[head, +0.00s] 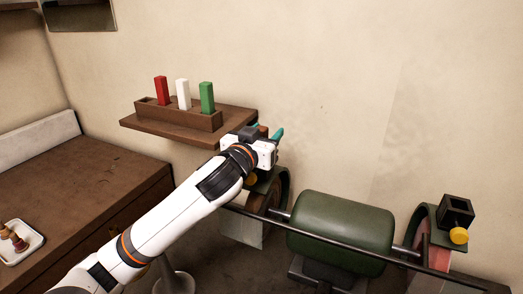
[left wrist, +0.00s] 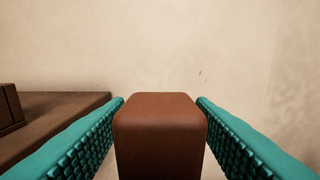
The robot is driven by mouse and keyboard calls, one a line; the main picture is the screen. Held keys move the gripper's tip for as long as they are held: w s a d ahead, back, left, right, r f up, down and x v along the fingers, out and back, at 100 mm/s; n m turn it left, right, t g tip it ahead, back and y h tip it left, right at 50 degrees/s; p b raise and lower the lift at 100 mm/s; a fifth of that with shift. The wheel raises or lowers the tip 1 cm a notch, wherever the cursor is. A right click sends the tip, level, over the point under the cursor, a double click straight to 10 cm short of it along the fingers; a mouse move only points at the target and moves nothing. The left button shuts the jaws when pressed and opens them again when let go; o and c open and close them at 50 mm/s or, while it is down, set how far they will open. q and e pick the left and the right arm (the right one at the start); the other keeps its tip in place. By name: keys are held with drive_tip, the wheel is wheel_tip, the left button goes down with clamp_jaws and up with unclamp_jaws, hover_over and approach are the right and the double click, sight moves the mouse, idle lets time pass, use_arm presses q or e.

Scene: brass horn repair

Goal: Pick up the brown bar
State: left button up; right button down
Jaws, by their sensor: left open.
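The brown bar (left wrist: 160,135) is a reddish-brown block with rounded edges, in the middle of the left wrist view. A small part of the brown bar (head: 263,130) shows in the head view, between my fingertips by the right end of the wall shelf. My left gripper (head: 265,131) is open, with one teal finger on each side of the bar. In the left wrist view, the fingers of the gripper (left wrist: 160,104) flank the bar, and I cannot tell whether they touch it. What the bar rests on is hidden. My right gripper is not in view.
The wall shelf (head: 240,112) bears a brown rack (head: 180,117) with a red bar (head: 161,90), a white bar (head: 183,95) and a green bar (head: 207,98). A green bench grinder (head: 340,222) stands below right. A workbench (head: 85,185) with a white tray (head: 35,245) is at left.

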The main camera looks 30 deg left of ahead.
use_arm(q)
drive_tip(key=shift+s, duration=0.1)
drive_tip(key=c, duration=1.1)
drive_tip(key=shift+o, duration=0.2)
drive_tip(key=shift+r, duration=0.2)
